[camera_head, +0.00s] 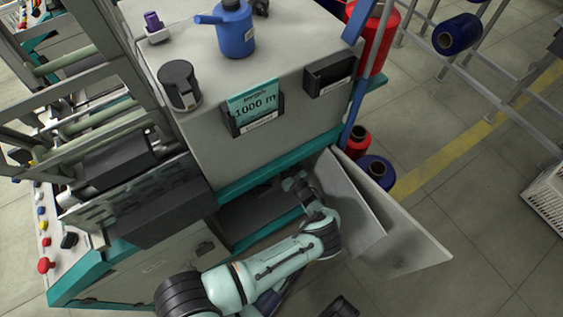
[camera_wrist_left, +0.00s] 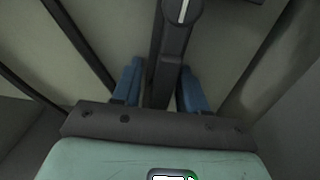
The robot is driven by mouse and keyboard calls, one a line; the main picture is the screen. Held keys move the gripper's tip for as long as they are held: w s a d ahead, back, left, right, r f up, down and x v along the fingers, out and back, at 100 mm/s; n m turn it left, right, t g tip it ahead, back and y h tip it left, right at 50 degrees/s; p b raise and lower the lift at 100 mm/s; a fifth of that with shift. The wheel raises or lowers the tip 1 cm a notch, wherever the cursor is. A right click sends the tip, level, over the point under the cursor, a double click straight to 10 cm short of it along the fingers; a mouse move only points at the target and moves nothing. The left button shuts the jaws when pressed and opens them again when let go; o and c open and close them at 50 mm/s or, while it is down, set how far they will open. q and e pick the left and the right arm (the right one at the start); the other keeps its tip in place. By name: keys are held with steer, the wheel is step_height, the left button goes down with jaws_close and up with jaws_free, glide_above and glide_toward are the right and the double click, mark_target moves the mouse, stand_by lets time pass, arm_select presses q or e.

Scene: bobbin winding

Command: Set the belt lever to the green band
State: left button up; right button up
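A dark lever (camera_wrist_left: 172,62) with a round end bearing a white line stands in the upper middle of the left wrist view. My left gripper (camera_wrist_left: 160,88) has its two blue fingers apart, one on each side of the lever's lower part. I see a gap at the fingers and cannot tell whether either touches it. In the head view my left arm reaches into the open compartment (camera_head: 250,215) under the machine's teal edge; its fingers and the lever are hidden there. No green band can be made out. My right gripper is not in view.
The compartment's open door (camera_head: 400,235) stands right beside my left forearm. Red and blue spools (camera_head: 376,170) stand on the floor behind it. A control panel (camera_head: 62,240) with coloured buttons is at the left. A blue oil can (camera_head: 236,30) stands on the machine top.

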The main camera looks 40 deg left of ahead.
arm_select(q)
steer(key=p+v, duration=0.1)
steer(key=v, duration=1.2)
steer(key=shift+d, duration=0.15)
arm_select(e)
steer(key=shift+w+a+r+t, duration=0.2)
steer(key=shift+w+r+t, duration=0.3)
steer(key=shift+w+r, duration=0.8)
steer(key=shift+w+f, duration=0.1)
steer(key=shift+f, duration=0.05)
